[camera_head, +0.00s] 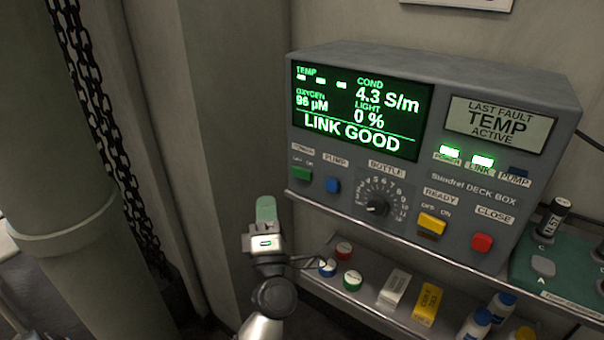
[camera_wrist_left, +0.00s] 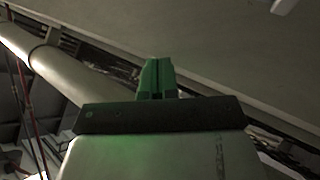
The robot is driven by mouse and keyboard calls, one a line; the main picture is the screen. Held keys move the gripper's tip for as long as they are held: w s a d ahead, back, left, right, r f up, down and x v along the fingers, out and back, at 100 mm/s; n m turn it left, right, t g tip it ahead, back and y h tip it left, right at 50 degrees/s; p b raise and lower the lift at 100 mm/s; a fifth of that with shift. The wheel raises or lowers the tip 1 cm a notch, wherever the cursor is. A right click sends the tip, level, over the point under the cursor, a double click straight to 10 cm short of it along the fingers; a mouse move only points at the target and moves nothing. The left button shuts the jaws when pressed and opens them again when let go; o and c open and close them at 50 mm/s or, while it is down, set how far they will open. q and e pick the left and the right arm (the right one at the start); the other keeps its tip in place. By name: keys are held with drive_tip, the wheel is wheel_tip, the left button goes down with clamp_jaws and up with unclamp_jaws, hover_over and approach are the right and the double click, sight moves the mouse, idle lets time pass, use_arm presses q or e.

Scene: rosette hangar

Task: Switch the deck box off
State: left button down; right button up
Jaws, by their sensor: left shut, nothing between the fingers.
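The deck box (camera_head: 440,110) is a grey console on a shelf in the head view. Its screen (camera_head: 357,110) is lit green and reads LINK GOOD. The green power switch (camera_head: 301,174) sits at its lower left, under an OFF/ON label. The POWER light (camera_head: 449,151) and LINK light (camera_head: 482,161) glow; the PUMP light (camera_head: 517,172) looks dark. My left gripper (camera_head: 266,208) is shut and empty, pointing up, to the left of and below the green switch and apart from it. Its green fingertips (camera_wrist_left: 157,77) are together in the left wrist view. My right gripper is not in view.
A blue pump switch (camera_head: 332,185), bottle dial (camera_head: 377,207), yellow ready switch (camera_head: 431,224) and red close button (camera_head: 482,242) share the panel. A lower shelf (camera_head: 370,305) holds caps, small boxes and bottles. A thick column (camera_head: 60,190) and chain (camera_head: 100,130) stand left.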

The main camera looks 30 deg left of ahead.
sight(302, 173)
use_arm(q)
drive_tip(key=shift+w, duration=0.1)
drive_tip(key=w, duration=0.3)
drive_tip(key=w+b, duration=0.1)
drive_tip(key=w, duration=0.1)
drive_tip(key=w+b, duration=0.1)
drive_tip(key=w, duration=0.2)
drive_tip(key=shift+w+a, duration=0.3)
drive_tip(key=shift+w, duration=0.05)
idle(1.1)
drive_tip(key=shift+w, duration=0.15)
idle(0.7)
drive_tip(key=shift+w, duration=0.25)
idle(0.6)
